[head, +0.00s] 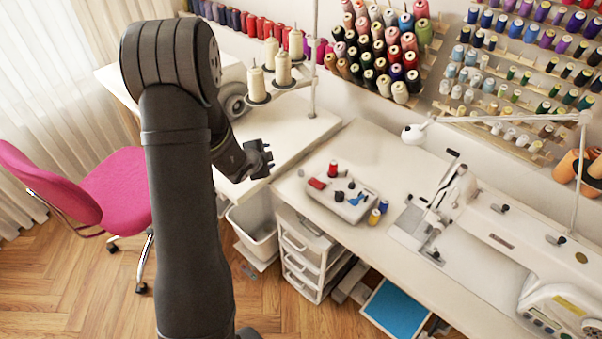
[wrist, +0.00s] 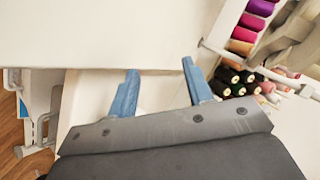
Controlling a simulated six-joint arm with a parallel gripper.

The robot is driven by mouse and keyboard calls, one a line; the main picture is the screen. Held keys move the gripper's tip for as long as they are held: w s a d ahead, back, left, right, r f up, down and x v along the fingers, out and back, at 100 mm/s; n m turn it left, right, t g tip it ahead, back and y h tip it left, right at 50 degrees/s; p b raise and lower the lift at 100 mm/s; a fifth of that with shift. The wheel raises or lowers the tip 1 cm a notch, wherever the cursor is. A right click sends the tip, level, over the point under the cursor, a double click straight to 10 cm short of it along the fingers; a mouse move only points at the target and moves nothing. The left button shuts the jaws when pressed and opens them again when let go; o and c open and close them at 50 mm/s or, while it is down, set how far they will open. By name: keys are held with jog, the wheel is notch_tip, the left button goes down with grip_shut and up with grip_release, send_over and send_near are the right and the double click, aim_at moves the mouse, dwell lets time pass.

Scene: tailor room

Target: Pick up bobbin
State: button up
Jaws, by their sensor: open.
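In the head view my gripper (head: 266,160) hangs above the white table, to the left of a pale tray and apart from it. In the wrist view its two blue fingers (wrist: 160,68) are spread with nothing between them. The pieces are too small to tell which is the bobbin. The wrist view shows none of the tray.
A sewing machine (head: 520,235) with a lamp arm stands right of the tray. Thread cones (head: 283,68) on a stand rise behind my gripper, with wall thread racks (head: 520,80) beyond. White drawers (head: 305,262) are below.

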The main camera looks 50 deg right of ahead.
jog(key=s+a+f+m+g+h, duration=0.1)
jog(key=s+a+m+h, duration=0.1)
jog(key=s, duration=0.2)
jog(key=n+h, duration=0.4)
jog(key=n, duration=0.8)
send_near(302, 171)
jog(key=w+d, duration=0.1)
jog(key=d, duration=0.1)
jog(key=shift+w+d+f, duration=0.2)
jog(key=shift+d+f, duration=0.05)
jog(key=shift+f, duration=0.05)
jog(key=shift+s+x, duration=0.15)
jog(key=shift+x, duration=1.15)
jog(key=shift+s+x, duration=0.2)
jog(key=shift+x, duration=1.15)
jog(key=shift+d+r, duration=0.1)
grip_shut()
